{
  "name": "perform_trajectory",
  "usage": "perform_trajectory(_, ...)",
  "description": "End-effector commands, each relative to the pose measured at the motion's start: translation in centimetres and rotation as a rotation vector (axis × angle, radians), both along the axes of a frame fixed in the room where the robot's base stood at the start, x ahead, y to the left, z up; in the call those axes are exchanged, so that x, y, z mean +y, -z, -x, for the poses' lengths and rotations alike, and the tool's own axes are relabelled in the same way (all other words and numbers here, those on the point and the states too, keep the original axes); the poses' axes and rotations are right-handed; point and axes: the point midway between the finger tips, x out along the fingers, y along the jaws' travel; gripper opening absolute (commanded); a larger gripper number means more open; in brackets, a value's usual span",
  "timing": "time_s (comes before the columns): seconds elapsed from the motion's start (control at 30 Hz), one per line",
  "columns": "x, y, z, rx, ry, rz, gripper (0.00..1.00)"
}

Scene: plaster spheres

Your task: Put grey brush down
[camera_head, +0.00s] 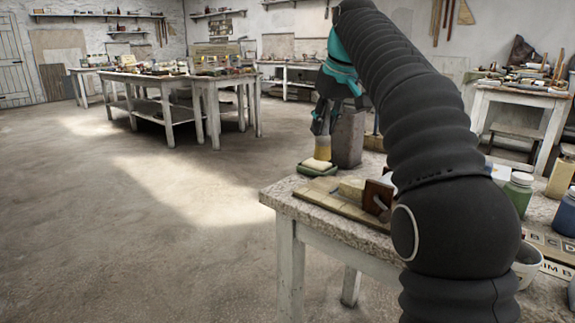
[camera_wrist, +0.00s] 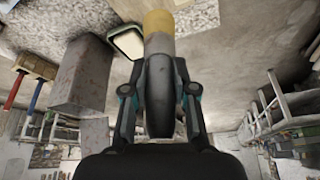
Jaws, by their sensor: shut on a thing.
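My gripper (camera_head: 322,120) is shut on the grey brush, which points bristles down near the table's far left corner. The brush's yellow bristles (camera_head: 323,148) show below the fingers in the head view. In the wrist view the grey brush (camera_wrist: 160,45) runs between the two fingers of my gripper (camera_wrist: 160,88), with its bristles at the top edge. A green dish with a cream pad (camera_head: 317,164) is just below the bristles in the head view; it also shows beside the brush in the wrist view (camera_wrist: 128,41). Whether the bristles touch anything is unclear.
A grey-brown block (camera_head: 348,138) stands close behind the brush. A board (camera_head: 325,198) with a cream block (camera_head: 351,187) and a brown piece (camera_head: 376,196) lies nearer. Jars (camera_head: 519,192) stand right of my arm. Red- and blue-handled tools (camera_wrist: 30,72) lie beyond the block.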

Motion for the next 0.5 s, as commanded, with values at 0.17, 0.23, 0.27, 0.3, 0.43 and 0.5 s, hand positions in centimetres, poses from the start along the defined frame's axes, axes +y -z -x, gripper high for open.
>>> perform_trajectory(0.17, 3.4, 2.3, -1.2, 0.002, -0.001, 0.002, 0.00)
perform_trajectory(0.23, 4.8, 3.1, -1.7, 0.003, -0.002, 0.001, 0.00)
perform_trajectory(0.27, 5.3, 3.5, -1.8, 0.003, -0.001, 0.001, 0.00)
perform_trajectory(0.3, 6.0, 3.8, -2.1, 0.002, -0.002, 0.001, 0.00)
perform_trajectory(0.43, 7.6, 4.8, -2.6, 0.002, -0.001, 0.001, 0.00)
perform_trajectory(0.5, 8.1, 5.1, -2.8, 0.000, -0.002, 0.001, 0.00)
